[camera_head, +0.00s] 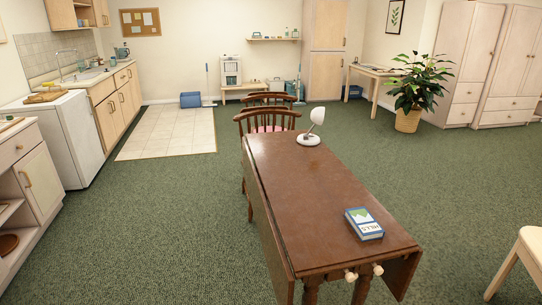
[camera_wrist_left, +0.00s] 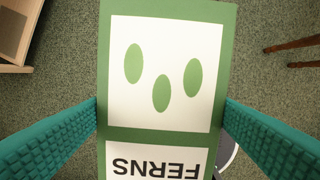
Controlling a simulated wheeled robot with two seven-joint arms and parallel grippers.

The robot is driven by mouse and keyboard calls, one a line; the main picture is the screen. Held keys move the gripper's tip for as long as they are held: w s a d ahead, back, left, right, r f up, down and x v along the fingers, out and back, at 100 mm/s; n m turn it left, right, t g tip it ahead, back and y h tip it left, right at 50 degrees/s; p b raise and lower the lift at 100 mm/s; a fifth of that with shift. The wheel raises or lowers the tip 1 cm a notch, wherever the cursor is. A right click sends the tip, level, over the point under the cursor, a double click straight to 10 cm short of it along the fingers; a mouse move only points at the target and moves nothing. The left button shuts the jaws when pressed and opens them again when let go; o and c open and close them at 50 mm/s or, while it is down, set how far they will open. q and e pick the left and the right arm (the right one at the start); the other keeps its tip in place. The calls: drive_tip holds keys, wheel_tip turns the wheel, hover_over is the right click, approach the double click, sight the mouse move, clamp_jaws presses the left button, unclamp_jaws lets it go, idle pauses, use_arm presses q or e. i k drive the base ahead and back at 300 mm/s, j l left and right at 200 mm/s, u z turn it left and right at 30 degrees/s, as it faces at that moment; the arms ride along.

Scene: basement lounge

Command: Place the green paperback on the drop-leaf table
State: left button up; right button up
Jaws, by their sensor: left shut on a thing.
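The green paperback (camera_wrist_left: 165,125) fills the middle of the left wrist view. Its cover has a white panel with green ovals and the word FERNS, upside down. My left gripper (camera_wrist_left: 161,108) is shut on it, with one teal finger at each side edge. Green carpet shows beneath the book in that view. The drop-leaf table (camera_head: 305,195) stands in the centre of the head view, long and brown, with its side leaves hanging down. Neither gripper nor the green paperback shows in the head view. My right gripper is in no view.
A blue and white book (camera_head: 364,224) lies near the table's near right end. A white lamp (camera_head: 309,139) stands at its far end. The tabletop between is bare. Wooden chairs (camera_head: 268,121) stand behind the table. A pale seat (camera_head: 531,250) is at the right edge. Carpet around is open.

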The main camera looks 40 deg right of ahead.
sight(318, 235)
drive_tip(key=i+z, duration=0.25)
drive_tip(key=z, duration=0.25)
drive_tip(key=i+j+z, duration=0.15)
drive_tip(key=z, duration=0.35)
drive_tip(key=i+j+z, duration=0.25)
drive_tip(key=z, duration=0.25)
drive_tip(key=i+j+z, duration=0.15)
drive_tip(key=z, duration=0.35)
drive_tip(key=j, duration=0.1)
